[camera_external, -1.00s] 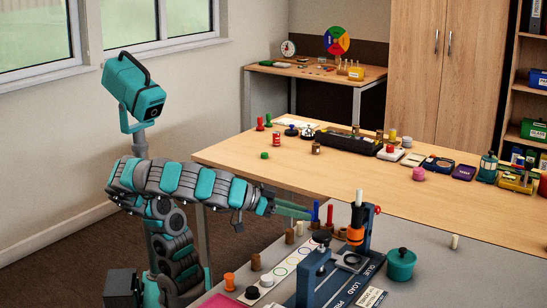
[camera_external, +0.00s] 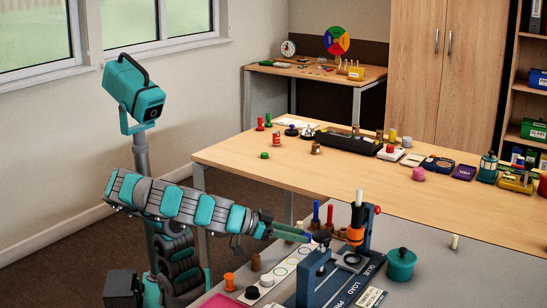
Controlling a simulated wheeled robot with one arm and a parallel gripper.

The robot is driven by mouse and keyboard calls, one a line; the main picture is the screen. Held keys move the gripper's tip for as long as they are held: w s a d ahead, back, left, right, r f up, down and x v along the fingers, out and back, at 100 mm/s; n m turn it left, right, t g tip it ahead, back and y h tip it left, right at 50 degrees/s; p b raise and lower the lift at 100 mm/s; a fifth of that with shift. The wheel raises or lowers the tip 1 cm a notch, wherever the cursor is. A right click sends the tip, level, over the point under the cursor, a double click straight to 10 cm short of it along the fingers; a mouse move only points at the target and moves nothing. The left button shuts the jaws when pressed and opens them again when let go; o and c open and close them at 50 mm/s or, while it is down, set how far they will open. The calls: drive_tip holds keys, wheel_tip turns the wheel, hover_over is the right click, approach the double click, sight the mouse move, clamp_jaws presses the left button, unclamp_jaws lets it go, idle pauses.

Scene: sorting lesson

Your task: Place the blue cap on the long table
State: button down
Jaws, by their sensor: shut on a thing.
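My gripper (camera_external: 309,239) reaches in from the left, low over the grey bench. Its fingertips are at a small dark blue rounded piece (camera_external: 321,237) at the top of the blue press. I take this piece to be the blue cap, and the jaws are shut on it. It is too small to tell whether it still touches the press. The long table (camera_external: 240,154) is the wooden one behind the bench, with a bare left end and front strip.
The blue press (camera_external: 311,278) stands below my gripper. A blue peg (camera_external: 316,213), a red peg (camera_external: 329,214) and an orange holder (camera_external: 356,236) stand close by. A teal pot (camera_external: 401,263) is to the right. Several small items line the long table's far side.

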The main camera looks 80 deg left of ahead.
sight(295, 252)
drive_tip(key=shift+a+f+b, duration=0.1)
drive_tip(key=shift+f+b, duration=0.4)
drive_tip(key=shift+f, duration=1)
drive_tip(key=shift+f+b, duration=0.2)
drive_tip(key=shift+b, duration=0.15)
drive_tip(key=c, duration=0.6)
unclamp_jaws()
drive_tip(key=shift+r+p, duration=0.3)
drive_tip(key=shift+p, duration=0.8)
drive_tip(key=shift+o, duration=0.4)
drive_tip(key=v, duration=0.2)
drive_tip(key=b+v, duration=0.1)
drive_tip(key=v, duration=0.3)
drive_tip(key=shift+s+d+r+b, duration=0.25)
drive_tip(key=shift+s+r+b, duration=0.05)
drive_tip(key=shift+o, duration=0.4)
drive_tip(key=shift+s+r, duration=0.1)
drive_tip(key=shift+s, duration=0.25)
